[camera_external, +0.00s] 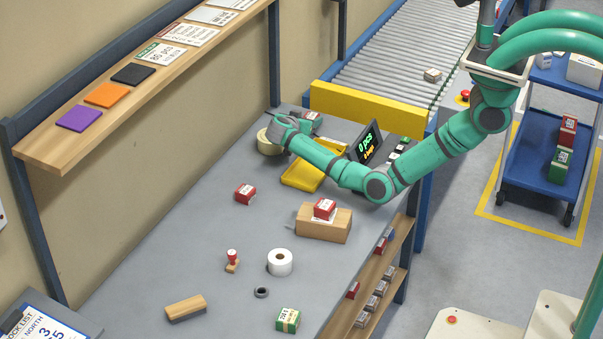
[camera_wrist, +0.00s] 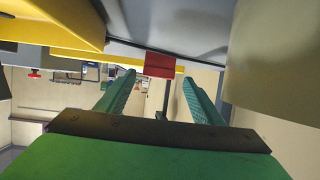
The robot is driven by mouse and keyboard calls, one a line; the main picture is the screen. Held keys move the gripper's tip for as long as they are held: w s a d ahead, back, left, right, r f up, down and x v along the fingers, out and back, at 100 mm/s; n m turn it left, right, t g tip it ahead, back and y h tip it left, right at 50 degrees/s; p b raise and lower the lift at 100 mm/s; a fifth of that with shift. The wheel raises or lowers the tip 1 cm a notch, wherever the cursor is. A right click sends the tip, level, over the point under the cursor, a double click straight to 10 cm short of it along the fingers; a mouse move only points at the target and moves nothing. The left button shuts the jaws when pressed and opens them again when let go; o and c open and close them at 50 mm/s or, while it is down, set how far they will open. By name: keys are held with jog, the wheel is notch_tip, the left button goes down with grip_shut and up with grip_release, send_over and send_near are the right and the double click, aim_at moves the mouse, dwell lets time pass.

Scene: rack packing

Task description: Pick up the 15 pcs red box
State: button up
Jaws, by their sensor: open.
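In the external view a red box (camera_external: 311,116) with a white label sits at the far end of the grey table, partly hidden by my wrist. A red box (camera_wrist: 160,65) shows in the wrist view, beyond and between the fingertips of my gripper (camera_wrist: 158,79). My gripper is open and empty, with both green fingers apart.
A tape roll (camera_external: 268,142) and a yellow tray (camera_external: 302,176) lie close to my wrist. A display (camera_external: 367,143) reads "0 pcs". A yellow barrier (camera_external: 366,108) stands behind, before the roller conveyor (camera_external: 405,55). A white roll (camera_external: 280,262) and green box (camera_external: 288,319) are nearer. The table's left middle is clear.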

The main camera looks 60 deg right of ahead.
aim_at(311, 115)
jog(key=x, duration=0.4)
jog(key=shift+s+d, duration=0.15)
jog(key=shift+r, duration=0.1)
jog(key=c, duration=1)
jog(key=shift+c, duration=0.9)
jog(key=shift+r, duration=0.1)
